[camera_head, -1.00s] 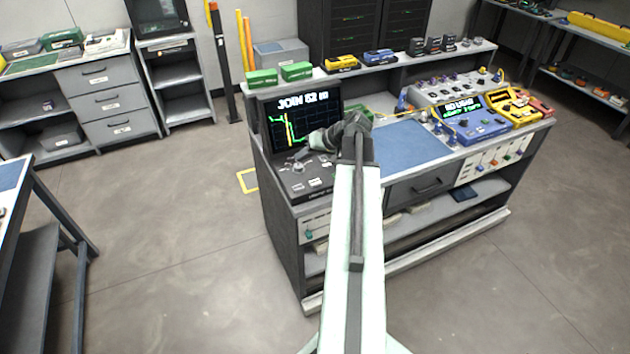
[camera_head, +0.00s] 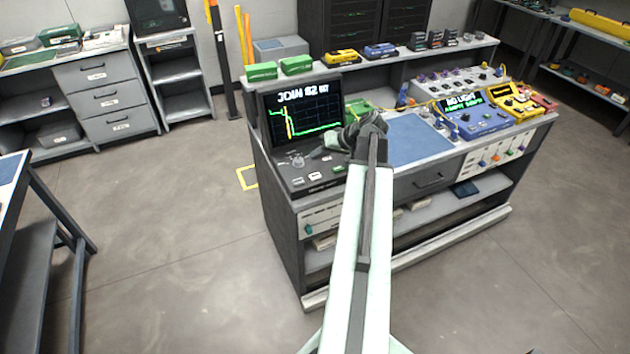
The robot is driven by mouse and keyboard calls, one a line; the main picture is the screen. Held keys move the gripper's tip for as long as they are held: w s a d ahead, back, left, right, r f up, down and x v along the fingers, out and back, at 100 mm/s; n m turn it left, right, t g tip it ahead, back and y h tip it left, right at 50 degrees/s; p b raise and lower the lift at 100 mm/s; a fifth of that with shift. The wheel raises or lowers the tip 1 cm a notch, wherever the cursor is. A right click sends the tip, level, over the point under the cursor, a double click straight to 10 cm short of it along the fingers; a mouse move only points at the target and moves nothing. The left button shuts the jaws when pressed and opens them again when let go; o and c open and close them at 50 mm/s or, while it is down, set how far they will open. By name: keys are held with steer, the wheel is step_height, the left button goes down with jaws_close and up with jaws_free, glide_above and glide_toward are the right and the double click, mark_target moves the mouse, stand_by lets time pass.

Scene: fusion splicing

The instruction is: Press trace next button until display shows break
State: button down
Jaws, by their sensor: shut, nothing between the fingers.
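The trace display (camera_head: 303,112) is a black screen at the left end of the bench, with a yellow and green trace. Its heading reads roughly "JOIN 82", with smaller, blurred characters after it. In front of it is a dark control panel (camera_head: 298,190) with a round knob (camera_head: 297,160), pale buttons (camera_head: 314,176) and a green button (camera_head: 338,168). The labels are too small to show which is trace next. My gripper (camera_head: 316,153) is shut and empty, pointing left over the back of the panel, right of the knob. I cannot tell whether it touches the panel.
A blue mat (camera_head: 418,139) lies right of my arm. Further right are a blue meter (camera_head: 470,118) reading "NO LIGHT" and a yellow device (camera_head: 515,103). Green boxes (camera_head: 262,72) stand on the raised shelf behind the display. Floor left of the bench is open.

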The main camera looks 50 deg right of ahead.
mark_target(318, 177)
step_height(318, 177, down, 6)
steer(key=b, duration=0.4)
steer(key=shift+b, duration=0.35)
stand_by(1.4)
steer(key=shift+f+b, duration=0.4)
steer(key=shift+b, duration=0.05)
steer(key=shift+f+b, duration=0.45)
stand_by(0.4)
steer(key=shift+r, duration=0.1)
steer(key=shift+r+p, duration=0.8)
steer(key=shift+p, duration=0.1)
step_height(318, 177, up, 5)
steer(key=p, duration=0.5)
steer(key=shift+r, duration=0.15)
